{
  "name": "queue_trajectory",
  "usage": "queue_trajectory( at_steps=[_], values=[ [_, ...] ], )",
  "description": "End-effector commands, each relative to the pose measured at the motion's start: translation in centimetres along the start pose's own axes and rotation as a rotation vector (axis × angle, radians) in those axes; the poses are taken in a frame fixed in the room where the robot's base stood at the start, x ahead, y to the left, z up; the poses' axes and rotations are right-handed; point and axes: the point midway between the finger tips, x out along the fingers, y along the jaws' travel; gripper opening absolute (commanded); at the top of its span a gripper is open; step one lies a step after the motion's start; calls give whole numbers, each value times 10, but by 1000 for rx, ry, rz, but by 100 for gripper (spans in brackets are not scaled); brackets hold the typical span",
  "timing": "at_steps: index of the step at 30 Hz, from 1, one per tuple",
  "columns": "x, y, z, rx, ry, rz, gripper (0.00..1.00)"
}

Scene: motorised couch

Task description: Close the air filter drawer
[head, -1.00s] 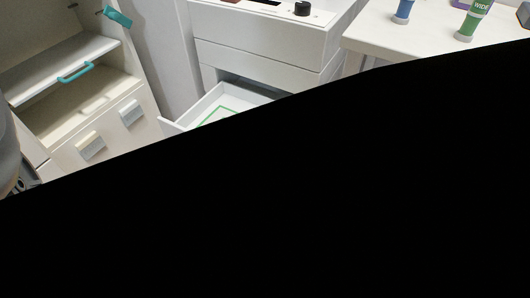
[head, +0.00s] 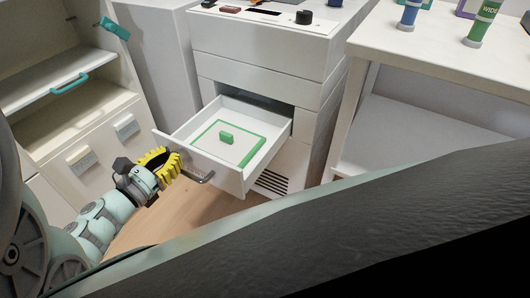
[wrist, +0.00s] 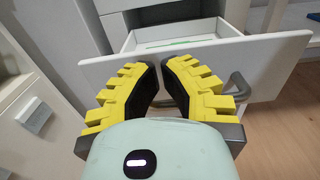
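The air filter drawer (head: 272,156) is pulled out of the white cabinet. A green-framed filter with a small green tab (head: 226,138) lies inside it. A grey bar handle (head: 207,178) is on the drawer front. My gripper (head: 178,163), with yellow ridged fingers, is at the left part of the drawer front, beside the handle. In the wrist view, the fingertips (wrist: 161,66) nearly meet and face the drawer front (wrist: 245,58), with nothing seen between them. The handle (wrist: 243,88) is to their right there. I cannot tell whether the tips touch the front.
The white cabinet (head: 270,42) has a dark knob on top. An open shelf unit (head: 50,65) with teal handles stands at the left. A white table (head: 430,50) with bottles is at the right. Wooden floor (head: 170,215) shows below the drawer.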

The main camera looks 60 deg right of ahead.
Motion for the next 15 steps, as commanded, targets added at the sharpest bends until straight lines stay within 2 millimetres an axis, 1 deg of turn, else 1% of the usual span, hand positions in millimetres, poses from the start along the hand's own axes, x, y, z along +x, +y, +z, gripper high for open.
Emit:
queue_trajectory(
  at_steps=[1,6,15],
  values=[
    [8,-2,-1,0,-1,-8,0],
    [20,-2,-1,-1,1,-8,0],
    [22,-2,-1,-2,3,-5,0]
  ],
)
